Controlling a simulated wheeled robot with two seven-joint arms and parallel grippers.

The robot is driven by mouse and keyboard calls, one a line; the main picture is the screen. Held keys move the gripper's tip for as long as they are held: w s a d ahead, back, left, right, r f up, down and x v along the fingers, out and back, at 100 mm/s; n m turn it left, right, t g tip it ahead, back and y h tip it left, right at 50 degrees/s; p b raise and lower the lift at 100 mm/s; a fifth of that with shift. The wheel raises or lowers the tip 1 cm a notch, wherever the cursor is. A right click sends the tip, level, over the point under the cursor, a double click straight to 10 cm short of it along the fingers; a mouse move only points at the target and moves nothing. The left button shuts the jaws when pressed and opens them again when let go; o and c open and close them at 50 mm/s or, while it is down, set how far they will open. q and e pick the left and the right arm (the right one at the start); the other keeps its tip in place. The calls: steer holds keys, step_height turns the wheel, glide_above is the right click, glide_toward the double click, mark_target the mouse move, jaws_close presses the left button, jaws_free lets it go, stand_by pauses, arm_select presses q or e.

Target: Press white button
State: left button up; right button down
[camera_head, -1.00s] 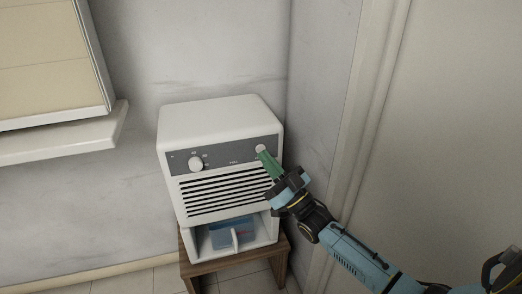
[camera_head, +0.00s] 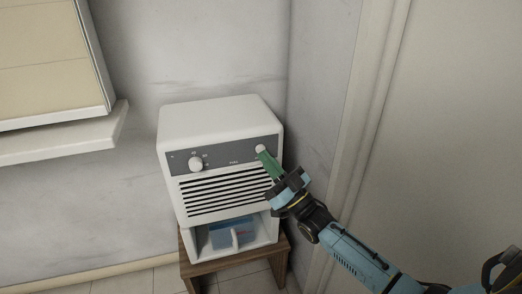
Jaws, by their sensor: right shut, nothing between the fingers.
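A white box-shaped appliance (camera_head: 212,116) stands against the wall, with a grey control panel across its upper front. The small round white button (camera_head: 261,148) is at the right end of the panel. A larger white knob (camera_head: 195,164) is at the left end. My right gripper (camera_head: 263,154) is shut and empty, its green fingers pointing up and left at the button. The fingertips overlap the button's lower edge; I cannot tell how firmly they touch it. My left gripper is not in view.
The appliance sits on a small brown wooden stool (camera_head: 206,268). Below its slatted vent is an open bay with a blue, partly see-through piece and a small white item (camera_head: 242,236). A wall ledge (camera_head: 60,145) is at left; a door frame (camera_head: 360,120) is at right.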

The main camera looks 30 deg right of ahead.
stand_by(0.5)
steer(key=shift+w+d, duration=0.1)
steer(key=shift+w, duration=0.35)
stand_by(0.3)
steer(key=shift+s, duration=0.45)
steer(key=s+a+p, duration=0.1)
steer(key=s+p, duration=0.3)
steer(key=s, duration=0.2)
steer(key=shift+a, duration=0.3)
